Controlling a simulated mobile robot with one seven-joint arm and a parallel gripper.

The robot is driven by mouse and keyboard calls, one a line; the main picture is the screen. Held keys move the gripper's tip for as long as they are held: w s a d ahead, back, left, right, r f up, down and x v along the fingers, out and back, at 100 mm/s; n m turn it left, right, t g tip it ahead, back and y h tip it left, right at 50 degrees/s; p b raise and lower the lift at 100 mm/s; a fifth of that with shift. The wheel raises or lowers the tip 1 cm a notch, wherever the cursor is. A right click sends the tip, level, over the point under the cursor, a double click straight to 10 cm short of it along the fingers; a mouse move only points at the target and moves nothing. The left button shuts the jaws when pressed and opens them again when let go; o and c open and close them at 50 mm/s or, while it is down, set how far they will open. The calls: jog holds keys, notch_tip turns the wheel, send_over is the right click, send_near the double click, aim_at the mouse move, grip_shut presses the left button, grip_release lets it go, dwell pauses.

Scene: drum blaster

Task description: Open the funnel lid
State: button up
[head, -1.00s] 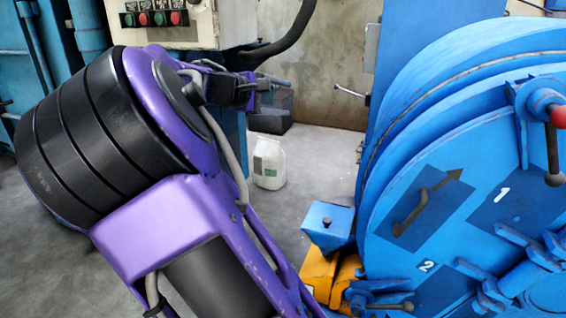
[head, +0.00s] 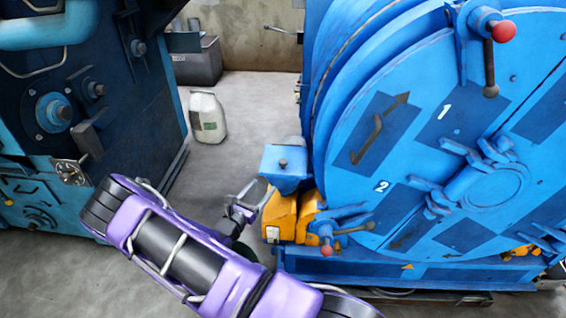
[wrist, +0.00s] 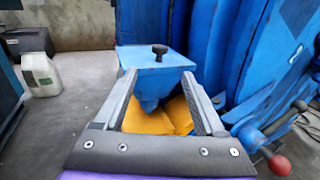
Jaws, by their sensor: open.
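The blue funnel (head: 284,180) stands beside the big blue drum, above yellow parts. Its flat square lid lies closed on top, with a small dark knob (head: 283,163) in the middle. The wrist view shows the funnel lid (wrist: 140,56) and the knob (wrist: 159,49) straight ahead, beyond the fingertips. My gripper (head: 242,205) is just left of and below the funnel in the head view. In the wrist view my gripper (wrist: 158,76) has its fingers spread and nothing between them; they frame the funnel's lower body. I cannot tell the exact gap to it.
The blue drum (head: 400,130) stands right of the funnel, with a red-knobbed lever (head: 327,248) low at its front. Yellow housing (head: 280,215) is under the funnel. A white container (head: 207,118) stands on the floor behind. Floor to the funnel's left is clear.

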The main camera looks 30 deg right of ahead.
aim_at(281, 164)
jog(key=b+x, duration=0.1)
jog(key=x, duration=1.4)
jog(key=shift+w+d+r, duration=0.1)
jog(key=shift+d, duration=0.05)
jog(key=shift+c, duration=0.2)
grip_shut()
dwell(0.6)
